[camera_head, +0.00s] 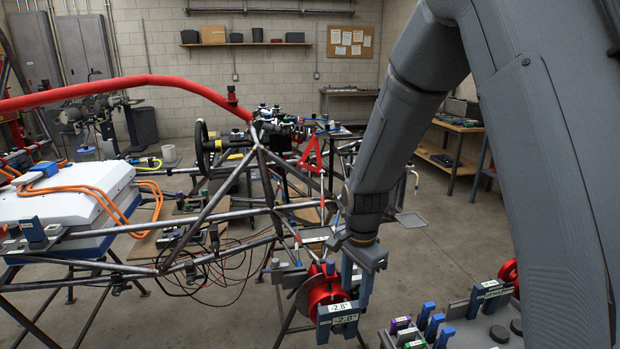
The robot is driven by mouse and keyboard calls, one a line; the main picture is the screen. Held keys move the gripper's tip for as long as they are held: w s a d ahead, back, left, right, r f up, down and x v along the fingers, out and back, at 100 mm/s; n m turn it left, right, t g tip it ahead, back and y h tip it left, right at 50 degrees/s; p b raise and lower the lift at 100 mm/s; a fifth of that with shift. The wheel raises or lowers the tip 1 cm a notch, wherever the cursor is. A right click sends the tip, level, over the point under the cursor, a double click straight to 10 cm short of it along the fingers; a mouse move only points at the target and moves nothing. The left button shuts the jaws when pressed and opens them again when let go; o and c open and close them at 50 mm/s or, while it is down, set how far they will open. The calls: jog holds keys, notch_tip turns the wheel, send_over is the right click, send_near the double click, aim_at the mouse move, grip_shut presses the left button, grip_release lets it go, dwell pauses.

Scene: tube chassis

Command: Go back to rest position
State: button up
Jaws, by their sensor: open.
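My dark grey arm comes down from the upper right. My gripper (356,296) is at its lower end, pointing down, with its two blue-grey fingers apart. The fingers hang beside the right side of a red round hub (322,289) on the tube chassis (215,213). A blue angle gauge (337,318) reading -2.8° sits at the front of the hub. I cannot tell whether a finger touches the gauge or only overlaps it in the picture.
A tray (481,335) of blue and purple tools stands at the lower right. A white battery box (63,193) with orange cables sits on the left. A red tube (130,83) arches over the chassis. A wooden bench (447,159) stands at the back right.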

jog(key=s+d+r+n, duration=0.2)
jog(key=s+d+n, duration=0.2)
jog(key=s+n, duration=0.2)
jog(key=s+d+r+n+t+b, duration=0.1)
jog(key=s+d+r+n, duration=0.2)
jog(key=s, duration=0.6)
jog(key=d+n, duration=0.1)
jog(key=n, duration=0.1)
jog(key=shift+n, duration=0.4)
dwell(0.5)
